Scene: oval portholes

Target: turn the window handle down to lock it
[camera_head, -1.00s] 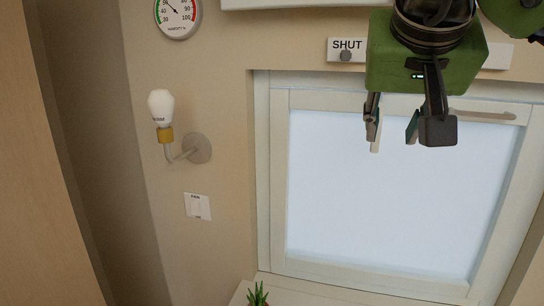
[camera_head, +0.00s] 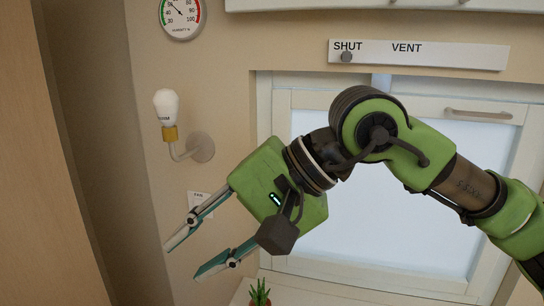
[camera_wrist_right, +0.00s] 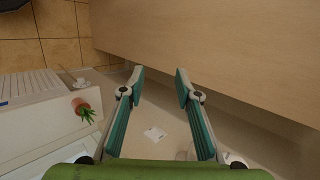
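The window (camera_head: 400,180) has a pale frame and a bright pane in the head view. A slim metal handle (camera_head: 478,114) lies nearly level on the top rail of its sash, toward the right. My right arm crosses in front of the pane. My right gripper (camera_head: 188,258) is at the lower left, pointing down-left, well away from the handle. Its fingers are apart with nothing between them, as the right wrist view (camera_wrist_right: 160,72) also shows. The handle is not seen in the wrist view. My left gripper is not in view.
A strip marked SHUT and VENT (camera_head: 450,55) is above the window, its dark knob (camera_head: 346,57) under SHUT. A wall lamp (camera_head: 168,118), a gauge (camera_head: 182,14) and a switch plate (camera_head: 199,200) are left of the window. A potted plant (camera_head: 260,293) stands below.

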